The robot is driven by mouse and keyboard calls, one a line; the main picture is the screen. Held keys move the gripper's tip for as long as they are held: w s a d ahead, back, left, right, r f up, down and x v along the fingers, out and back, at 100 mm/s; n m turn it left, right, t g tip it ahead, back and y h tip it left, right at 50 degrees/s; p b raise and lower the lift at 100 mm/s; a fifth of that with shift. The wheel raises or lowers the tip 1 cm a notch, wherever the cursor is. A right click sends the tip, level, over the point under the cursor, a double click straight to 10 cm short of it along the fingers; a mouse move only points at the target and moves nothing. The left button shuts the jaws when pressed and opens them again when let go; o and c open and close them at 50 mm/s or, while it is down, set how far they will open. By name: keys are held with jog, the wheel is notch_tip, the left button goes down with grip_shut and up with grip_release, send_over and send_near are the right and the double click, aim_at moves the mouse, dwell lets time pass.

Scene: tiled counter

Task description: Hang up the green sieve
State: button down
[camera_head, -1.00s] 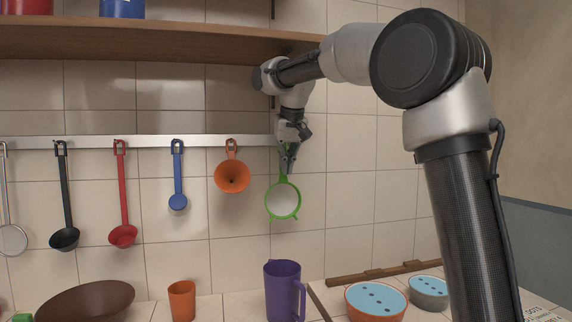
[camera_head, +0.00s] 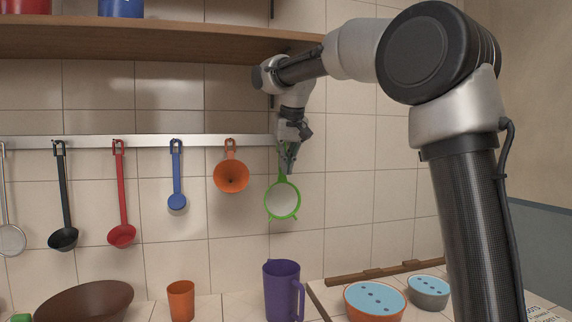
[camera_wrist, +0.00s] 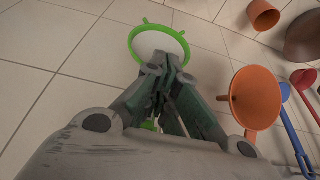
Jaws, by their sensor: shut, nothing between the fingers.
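The green sieve (camera_head: 282,200) hangs upright against the tiled wall near the right end of the metal rail (camera_head: 105,142), its round rim and pale mesh below my gripper (camera_head: 289,170). In the wrist view the sieve (camera_wrist: 158,38) shows just beyond my fingertips (camera_wrist: 166,62). My gripper is shut with nothing between its fingers, in front of the sieve's handle. A bit of green shows behind the fingers in the wrist view. The handle's upper end is hidden, so I cannot see how it meets the rail or a hook.
An orange funnel (camera_head: 231,176) hangs just left of the sieve, then a blue ladle (camera_head: 177,200), a red ladle (camera_head: 122,235) and a black ladle (camera_head: 63,237). A wooden shelf (camera_head: 160,42) runs above. Below stand a purple mug (camera_head: 281,290) and an orange cup (camera_head: 181,301).

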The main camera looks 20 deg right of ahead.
jog(key=shift+s, duration=0.7)
dwell(0.9)
jog(key=shift+s, duration=2.5)
jog(key=s+f+n, duration=0.2)
jog(key=s+f, duration=0.2)
jog(key=f, duration=0.3)
jog(key=s+d+f, duration=0.4)
jog(key=s+d, duration=0.1)
jog(key=s, duration=0.3)
jog(key=s+d+f+m, duration=0.1)
jog(key=s+d+f, duration=0.3)
jog(key=s, duration=0.5)
jog(key=s+d+f+m, duration=0.1)
jog(key=s+d+f, duration=0.2)
jog(key=s+d, duration=0.3)
jog(key=shift+s+f, duration=0.4)
jog(key=shift+s, duration=0.8)
